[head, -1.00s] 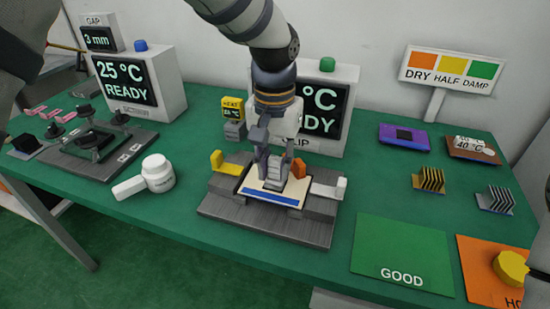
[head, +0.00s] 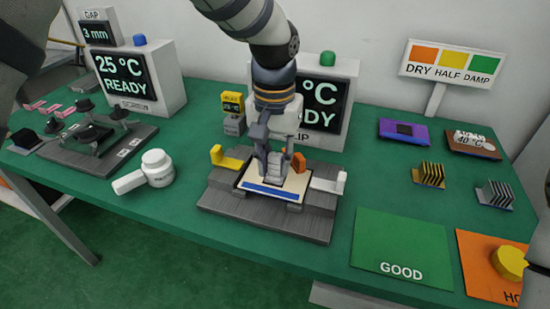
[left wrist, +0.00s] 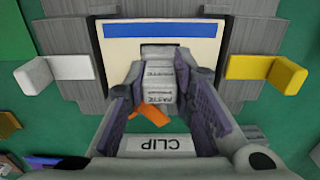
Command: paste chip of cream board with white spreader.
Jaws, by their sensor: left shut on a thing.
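The cream board (head: 252,178), with a blue strip along its front edge, lies flat on the dark grey clip fixture (head: 228,213). It also shows in the left wrist view (left wrist: 115,50). My left gripper (head: 274,178) points down over the board's middle, shut on the white spreader, whose handle (left wrist: 160,85) shows between the fingers in the left wrist view with lettering reading PASTE. A dark patch lies at the spreader's far end on the board. The chip is mostly hidden there, and I cannot tell whether the spreader touches it. My right gripper is not in view.
A yellow lever (head: 226,161), an orange lever (head: 298,162) and a white lever (head: 328,183) surround the board. A white pot with a handle (head: 157,168) stands to the left. A green GOOD mat (head: 400,240) and finned heat sinks lie right.

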